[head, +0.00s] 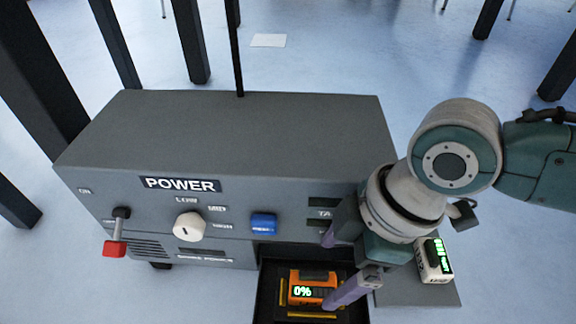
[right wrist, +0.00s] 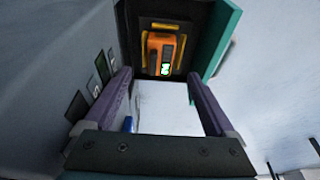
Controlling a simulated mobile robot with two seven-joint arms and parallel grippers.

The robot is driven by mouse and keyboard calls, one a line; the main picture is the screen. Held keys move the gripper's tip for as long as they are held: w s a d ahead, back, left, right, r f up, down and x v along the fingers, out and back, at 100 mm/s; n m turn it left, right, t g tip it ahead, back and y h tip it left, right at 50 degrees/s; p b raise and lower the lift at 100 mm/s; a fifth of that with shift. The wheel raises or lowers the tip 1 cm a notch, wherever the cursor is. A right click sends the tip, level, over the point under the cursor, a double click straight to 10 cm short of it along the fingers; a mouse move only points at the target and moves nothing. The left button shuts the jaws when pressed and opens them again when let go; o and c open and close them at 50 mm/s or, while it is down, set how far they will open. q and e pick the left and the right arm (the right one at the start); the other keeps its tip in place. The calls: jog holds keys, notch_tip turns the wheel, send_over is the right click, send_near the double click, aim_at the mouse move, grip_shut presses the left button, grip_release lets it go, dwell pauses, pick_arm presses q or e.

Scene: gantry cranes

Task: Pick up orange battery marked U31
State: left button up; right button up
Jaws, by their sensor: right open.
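An orange battery (head: 311,280) with a green "0%" display lies in a black open drawer (head: 263,300) at the front of the grey power unit. No U31 mark is readable on it. The orange battery also shows in the right wrist view (right wrist: 160,52), at the top beyond the fingertips. My right gripper (head: 340,264) is open and empty, with its purple fingers spread. In the head view one finger overlaps the drawer's right part and the battery's edge; I cannot tell whether it touches. My left gripper is in neither view.
The grey power unit (head: 240,130) has a red-handled lever (head: 115,249), a white knob (head: 189,226) and a blue switch (head: 263,223). A whitish battery (head: 434,261) with a green display stands on a grey ledge (head: 425,293) right of the drawer. Dark posts stand behind and left.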

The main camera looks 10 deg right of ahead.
aim_at(311, 285)
jog(key=b+x, duration=0.4)
jog(key=x, duration=0.1)
jog(key=shift+a+f, duration=0.1)
jog(key=shift+a, duration=0.05)
grip_shut()
dwell(0.5)
